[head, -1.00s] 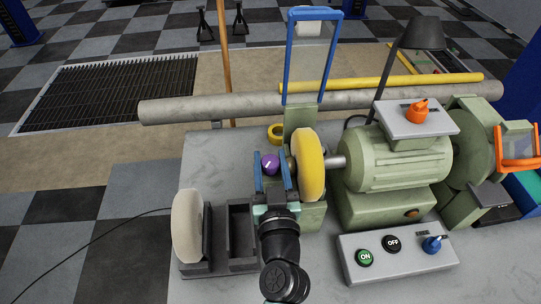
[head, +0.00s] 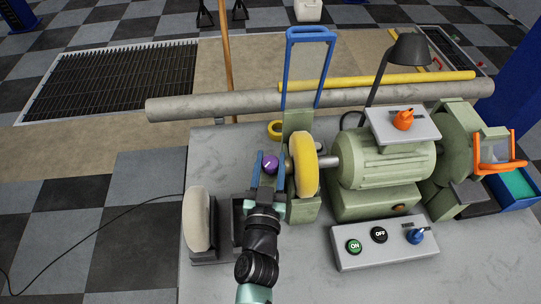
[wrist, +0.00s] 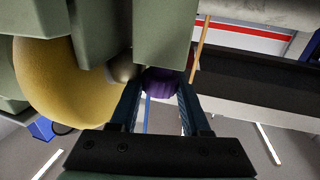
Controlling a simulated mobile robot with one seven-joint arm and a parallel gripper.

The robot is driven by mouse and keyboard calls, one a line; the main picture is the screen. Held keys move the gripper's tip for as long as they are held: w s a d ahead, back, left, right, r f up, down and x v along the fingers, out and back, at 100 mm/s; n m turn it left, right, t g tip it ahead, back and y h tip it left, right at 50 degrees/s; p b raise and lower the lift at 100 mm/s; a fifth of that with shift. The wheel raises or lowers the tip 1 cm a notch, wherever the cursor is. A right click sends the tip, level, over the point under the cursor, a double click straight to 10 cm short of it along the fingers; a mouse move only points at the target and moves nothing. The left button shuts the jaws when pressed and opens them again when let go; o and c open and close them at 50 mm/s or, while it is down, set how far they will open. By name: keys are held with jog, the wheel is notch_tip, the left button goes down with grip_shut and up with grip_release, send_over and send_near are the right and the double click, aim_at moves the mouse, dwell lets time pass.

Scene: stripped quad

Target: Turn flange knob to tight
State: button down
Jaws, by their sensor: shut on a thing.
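The flange knob is the purple knob (head: 270,164) with a white pointer mark, beside the yellow wheel (head: 304,165) on the left end of the green grinder (head: 385,155). My gripper (head: 269,172) reaches it from the front, with a blue finger on each side of the knob. In the wrist view the purple knob (wrist: 160,82) sits between the two fingertips of my gripper (wrist: 161,92), and the jaws are shut on it. The green housing hides the knob's upper part there. No tight marking can be read.
A control box with a green ON button (head: 354,246), a black OFF button (head: 379,235) and a blue knob (head: 416,236) stands in front of the grinder. A pale wheel (head: 198,220) stands left of my arm.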

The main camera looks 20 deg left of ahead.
jog(key=shift+w+r+m+h+p, duration=0.15)
jog(key=shift+m+h+p, duration=0.4)
jog(key=shift+p, duration=0.8)
jog(key=shift+s+r+m+h+p, duration=0.1)
jog(key=shift+r+m+h+p, duration=0.15)
jog(key=shift+h+p, duration=0.8)
jog(key=shift+m+p, duration=0.3)
jog(key=shift+p, duration=0.75)
jog(key=shift+a+f+m+h+p, duration=0.1)
jog(key=shift+m+h+p, duration=0.45)
jog(key=shift+h, duration=0.35)
jog(key=shift+f+m+g+h+b, duration=0.15)
jog(key=shift+m+h+b, duration=0.1)
jog(key=shift+m+h, duration=0.55)
jog(key=shift+f+m+g+h+b, duration=0.2)
jog(key=shift+m+h, duration=0.15)
jog(key=shift+h, duration=0.75)
jog(key=shift+r+m+g+h+b, duration=0.1)
jog(key=shift+m+g+h+b, duration=0.25)
jog(key=shift+m+h+b, duration=0.5)
jog(key=shift+h, duration=0.45)
jog(key=shift+c, duration=1.9)
grip_release()
